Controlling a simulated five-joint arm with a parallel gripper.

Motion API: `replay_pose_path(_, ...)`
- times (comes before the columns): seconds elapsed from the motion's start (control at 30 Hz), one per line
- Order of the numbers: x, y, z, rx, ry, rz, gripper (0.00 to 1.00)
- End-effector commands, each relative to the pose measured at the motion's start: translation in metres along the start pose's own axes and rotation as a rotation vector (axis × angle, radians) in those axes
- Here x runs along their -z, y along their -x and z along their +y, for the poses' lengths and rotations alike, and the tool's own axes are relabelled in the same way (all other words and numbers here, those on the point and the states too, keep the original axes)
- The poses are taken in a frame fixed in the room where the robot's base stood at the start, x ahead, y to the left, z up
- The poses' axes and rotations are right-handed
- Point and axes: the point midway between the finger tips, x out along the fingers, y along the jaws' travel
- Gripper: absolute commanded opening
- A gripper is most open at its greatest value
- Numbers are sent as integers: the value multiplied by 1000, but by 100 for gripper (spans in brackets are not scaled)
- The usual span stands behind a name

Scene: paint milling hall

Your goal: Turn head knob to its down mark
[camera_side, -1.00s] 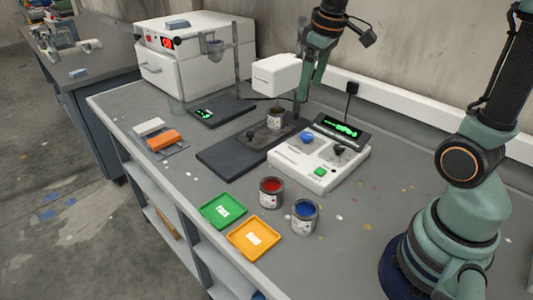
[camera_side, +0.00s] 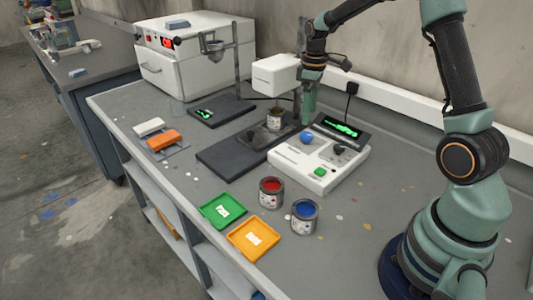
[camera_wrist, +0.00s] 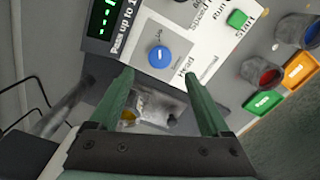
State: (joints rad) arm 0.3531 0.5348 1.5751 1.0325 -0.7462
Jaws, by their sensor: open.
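The head knob is a round blue knob (camera_wrist: 159,57) on the white control box (camera_side: 330,168), with the printed word Head beside it in the wrist view. A short white line shows on its face; the small marks around it are too small to read surely. In the side view the blue knob (camera_side: 307,138) sits on the box's rear left part. My gripper (camera_wrist: 160,76) is open, its green fingers apart with nothing between them. The knob lies just beyond the fingertips in the wrist view. In the side view my gripper (camera_side: 308,115) hangs above and behind the knob, apart from it.
A black knob (camera_side: 339,149) and green start button (camera_side: 320,171) share the box. A lit display (camera_side: 342,130) stands behind it. A mixer with a white head (camera_side: 275,75) and a can (camera_side: 275,120) stand left. Red (camera_side: 271,192) and blue (camera_side: 304,217) paint cans stand in front.

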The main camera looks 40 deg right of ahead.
Motion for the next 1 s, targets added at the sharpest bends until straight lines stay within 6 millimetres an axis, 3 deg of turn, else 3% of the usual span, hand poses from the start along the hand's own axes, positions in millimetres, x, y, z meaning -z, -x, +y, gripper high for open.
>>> replay_pose_path(0.2, 0, -42, -1, 2, 0, -2, 81)
replay_pose_path(0.4, 0, -65, 0, 1, 0, -1, 81)
replay_pose_path(0.8, 0, -72, 0, -1, 0, 1, 81)
replay_pose_path(0.87, 0, -72, 0, -1, 0, 1, 62)
replay_pose_path(1.0, 0, -72, 0, -1, 0, 1, 8)
